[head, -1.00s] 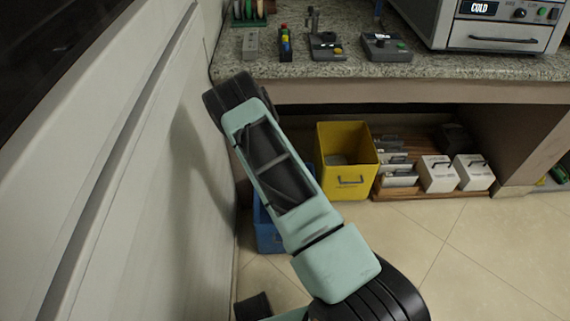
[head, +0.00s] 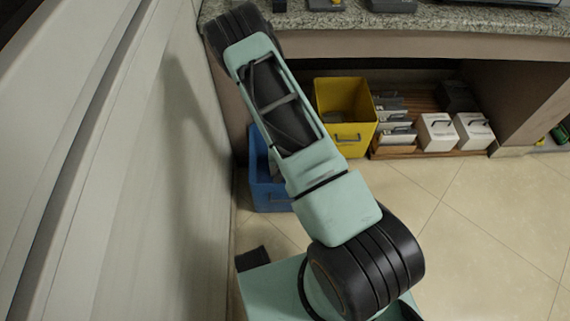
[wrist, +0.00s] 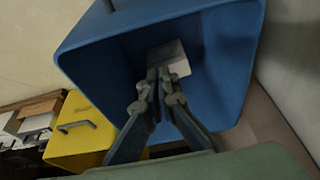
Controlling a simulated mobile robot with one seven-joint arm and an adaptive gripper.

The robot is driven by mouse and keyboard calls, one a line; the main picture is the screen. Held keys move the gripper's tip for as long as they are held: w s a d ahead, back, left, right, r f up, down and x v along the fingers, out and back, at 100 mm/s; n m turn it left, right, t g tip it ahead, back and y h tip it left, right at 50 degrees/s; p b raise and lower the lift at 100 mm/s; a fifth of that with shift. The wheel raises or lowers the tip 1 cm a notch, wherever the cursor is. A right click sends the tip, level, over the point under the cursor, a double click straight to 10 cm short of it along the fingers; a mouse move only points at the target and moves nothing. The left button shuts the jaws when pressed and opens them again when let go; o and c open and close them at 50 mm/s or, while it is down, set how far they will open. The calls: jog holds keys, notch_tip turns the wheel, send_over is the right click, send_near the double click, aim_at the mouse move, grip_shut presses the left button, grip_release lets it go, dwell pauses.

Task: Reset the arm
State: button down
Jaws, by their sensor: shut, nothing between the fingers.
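My gripper (wrist: 158,80) shows in the wrist view. Its two fingers are shut with nothing between them. They point toward the open mouth of a blue bin (wrist: 222,65), which has a pale grey block (wrist: 178,58) inside it beyond the fingertips. Whether the fingertips are inside the bin I cannot tell. In the head view my arm (head: 280,105) reaches up and left from my base, and my gripper is hidden there. The blue bin (head: 268,196) stands on the floor partly behind my arm.
A yellow bin (head: 345,120) stands right of the blue bin, under the granite counter (head: 450,18). White boxes (head: 437,132) sit on a low wooden board further right. A pale wall (head: 150,170) is close on the left. The tiled floor at right is clear.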

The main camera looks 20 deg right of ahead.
jog(key=p+v, duration=0.2)
jog(key=v, duration=0.6)
jog(key=shift+s+a+r, duration=0.15)
jog(key=shift+s+r, duration=0.05)
jog(key=shift+r, duration=0.1)
